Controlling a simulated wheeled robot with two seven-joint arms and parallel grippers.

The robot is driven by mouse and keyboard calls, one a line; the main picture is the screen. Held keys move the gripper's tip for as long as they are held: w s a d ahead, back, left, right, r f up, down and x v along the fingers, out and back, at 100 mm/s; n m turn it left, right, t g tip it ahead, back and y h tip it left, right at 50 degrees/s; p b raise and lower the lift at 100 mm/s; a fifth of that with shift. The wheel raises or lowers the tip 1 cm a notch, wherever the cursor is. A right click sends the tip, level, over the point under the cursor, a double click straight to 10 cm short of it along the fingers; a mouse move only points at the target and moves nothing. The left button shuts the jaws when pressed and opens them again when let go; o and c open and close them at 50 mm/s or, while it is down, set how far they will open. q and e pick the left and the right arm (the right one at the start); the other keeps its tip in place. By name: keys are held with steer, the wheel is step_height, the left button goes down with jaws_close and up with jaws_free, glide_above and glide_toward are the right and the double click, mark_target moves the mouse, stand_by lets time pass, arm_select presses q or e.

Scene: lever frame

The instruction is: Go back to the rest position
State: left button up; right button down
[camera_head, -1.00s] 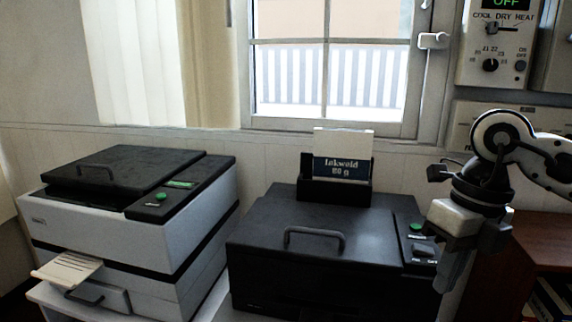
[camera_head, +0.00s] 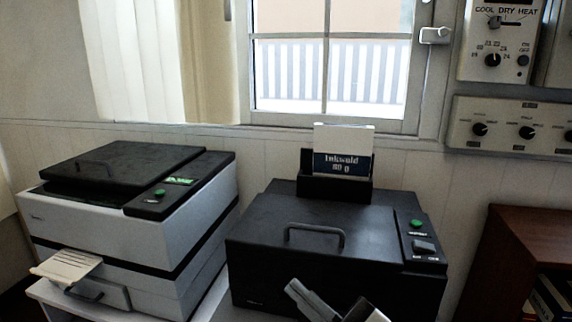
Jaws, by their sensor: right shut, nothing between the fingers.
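My right gripper (camera_head: 314,300) shows at the bottom edge, in front of the black printer (camera_head: 330,238). Only light grey and dark parts of it are in the picture; the rest is cut off below. It is shut and holds nothing. The black printer has a handle on its lid, and a green button and a switch on its right panel. My left gripper is not in view.
A grey and black printer (camera_head: 135,205) stands at the left with paper (camera_head: 66,267) in its front tray. An Inkwald paper pack (camera_head: 343,150) stands behind the black printer's lid. Wall control panels (camera_head: 510,127) hang at the right above a brown bookcase (camera_head: 545,235).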

steer(key=s+d+f+m+t+h, duration=0.15)
steer(key=d+f+m+h, duration=0.25)
steer(key=f+m+h, duration=0.4)
steer(key=s+d+f+m+g+h, duration=0.15)
steer(key=d+f+m+h, duration=0.3)
steer(key=f, duration=0.55)
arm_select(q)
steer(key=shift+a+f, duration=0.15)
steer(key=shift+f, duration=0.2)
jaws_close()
arm_select(e)
steer(key=s+d+f+m+g+h, duration=0.2)
steer(key=s+d+f+m+g, duration=0.1)
steer(key=s+f, duration=0.6)
steer(key=shift+d+f+g, duration=0.15)
steer(key=shift+f+g, duration=0.15)
steer(key=shift+f, duration=0.3)
